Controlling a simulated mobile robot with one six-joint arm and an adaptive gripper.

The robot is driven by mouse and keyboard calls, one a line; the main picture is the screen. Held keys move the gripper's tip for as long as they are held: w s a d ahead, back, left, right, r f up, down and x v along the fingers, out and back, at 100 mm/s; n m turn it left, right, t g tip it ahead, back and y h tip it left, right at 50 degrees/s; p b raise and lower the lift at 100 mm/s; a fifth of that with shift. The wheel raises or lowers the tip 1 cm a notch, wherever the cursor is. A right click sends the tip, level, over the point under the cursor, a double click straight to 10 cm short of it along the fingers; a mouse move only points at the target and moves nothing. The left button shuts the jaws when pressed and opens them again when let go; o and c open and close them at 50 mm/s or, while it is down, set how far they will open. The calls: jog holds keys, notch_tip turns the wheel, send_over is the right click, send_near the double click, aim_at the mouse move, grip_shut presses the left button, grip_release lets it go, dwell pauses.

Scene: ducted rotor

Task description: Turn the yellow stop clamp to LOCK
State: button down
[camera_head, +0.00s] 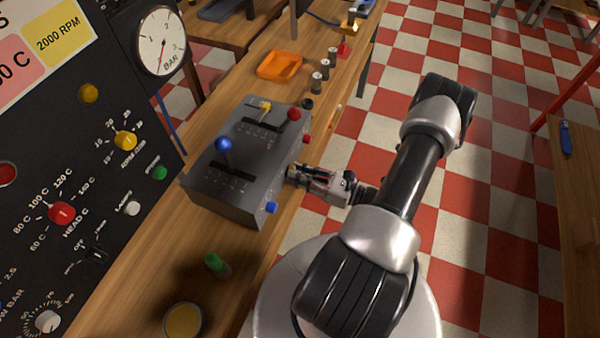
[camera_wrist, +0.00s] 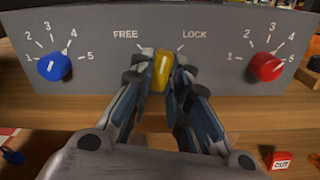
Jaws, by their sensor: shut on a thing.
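The yellow stop clamp (camera_wrist: 161,72) is on the front face of a grey control box (camera_wrist: 101,67), between the printed words FREE on the left and LOCK on the right. It stands nearly upright, its top tilted slightly right. My gripper (camera_wrist: 161,80) is shut on it, one finger on each side; the fingers hide its lower edges. In the head view my gripper (camera_head: 291,175) reaches the right side of the grey box (camera_head: 238,201); the clamp is hidden there.
A blue knob (camera_wrist: 53,65) and a red knob (camera_wrist: 266,67) flank the clamp on the same face. Levers with blue (camera_head: 223,144) and red (camera_head: 294,114) balls stand on the box. An orange tray (camera_head: 280,66) and several small cylinders lie farther along the bench. A green-capped item (camera_head: 216,264) stands nearer.

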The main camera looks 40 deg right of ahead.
jog(key=m+p, duration=0.1)
jog(key=m, duration=0.5)
jog(key=shift+m, duration=0.3)
dwell(0.4)
jog(key=c, duration=1.8)
grip_release()
jog(key=shift+s, duration=0.1)
jog(key=v, duration=1.2)
jog(key=shift+a, duration=0.1)
